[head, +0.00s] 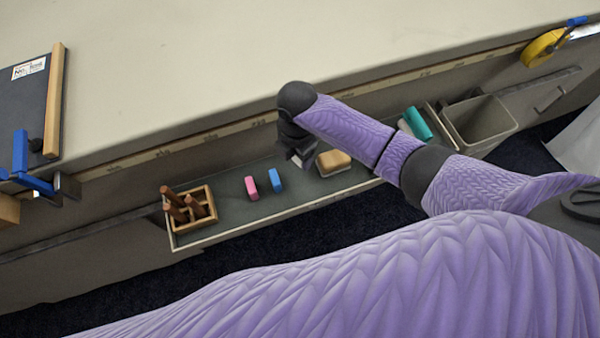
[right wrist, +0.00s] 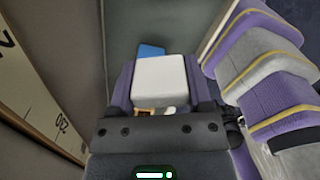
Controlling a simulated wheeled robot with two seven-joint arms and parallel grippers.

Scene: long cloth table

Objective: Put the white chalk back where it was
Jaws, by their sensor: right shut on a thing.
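My right gripper (head: 299,158) hangs over the shallow tray (head: 235,212) along the table's front side, between the blue chalk (head: 275,180) and a tan-topped block. In the right wrist view the gripper (right wrist: 161,88) is shut on the white chalk (right wrist: 160,78), a pale block between the two purple fingers. The blue chalk (right wrist: 151,51) shows just beyond it, partly covered. The pink chalk (head: 251,187) lies in the tray left of the blue one. In the head view the white chalk is hidden by my gripper and cannot be made out. My left gripper is not in view.
A wooden holder (head: 206,193) with brown sticks stands at the tray's left end. The tan-topped block (head: 333,162) sits right of my gripper. A teal roll (head: 418,124) and a grey bin (head: 482,122) are farther right. The table's ruled edge (head: 190,143) runs behind the tray.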

